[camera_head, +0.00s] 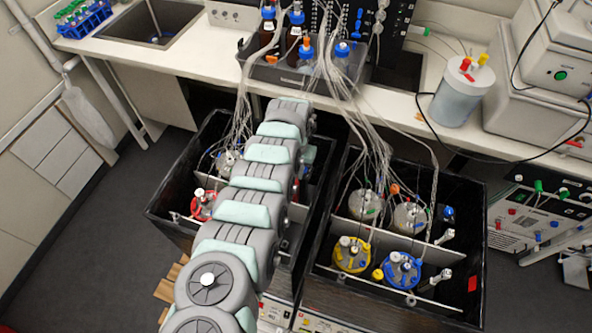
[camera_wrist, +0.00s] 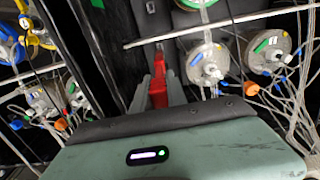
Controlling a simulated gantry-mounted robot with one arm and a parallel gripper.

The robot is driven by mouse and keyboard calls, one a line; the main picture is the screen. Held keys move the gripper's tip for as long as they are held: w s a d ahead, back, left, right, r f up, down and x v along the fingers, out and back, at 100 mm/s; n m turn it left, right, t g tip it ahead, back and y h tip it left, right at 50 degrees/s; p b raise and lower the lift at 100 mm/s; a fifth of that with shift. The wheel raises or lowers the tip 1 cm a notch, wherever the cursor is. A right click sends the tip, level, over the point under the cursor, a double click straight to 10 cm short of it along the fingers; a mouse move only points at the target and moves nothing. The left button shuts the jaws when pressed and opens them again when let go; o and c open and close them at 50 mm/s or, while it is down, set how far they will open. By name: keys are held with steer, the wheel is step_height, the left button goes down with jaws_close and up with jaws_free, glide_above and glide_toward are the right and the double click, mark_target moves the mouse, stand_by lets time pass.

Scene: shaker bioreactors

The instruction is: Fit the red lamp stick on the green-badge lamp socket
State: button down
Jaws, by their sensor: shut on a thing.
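My gripper (camera_wrist: 158,82) is shut on the red lamp stick (camera_wrist: 158,94) in the wrist view. The stick's red body stands between the two grey fingers and points away from the camera, towards a thin metal rail (camera_wrist: 215,27). A green patch (camera_wrist: 97,4), perhaps the green badge, shows on the dark wall at the top edge, ahead and left of the gripper. I cannot make out the socket by it. In the head view my arm reaches over the left black box (camera_head: 165,205), and it hides the gripper and the stick.
Capped vessels (camera_wrist: 208,62) with tubes and cables stand close on the gripper's right. The left box also holds a red-ringed vessel (camera_head: 203,205). The right box (camera_head: 455,190) holds yellow-ringed (camera_head: 352,254) and blue-ringed (camera_head: 403,270) vessels. Loose tubing (camera_head: 375,120) hangs from the bench.

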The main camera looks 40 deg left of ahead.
steer(key=shift+r+p, duration=5.45)
steer(key=shift+r, duration=0.15)
step_height(320, 180, up, 12)
steer(key=p, duration=1.2)
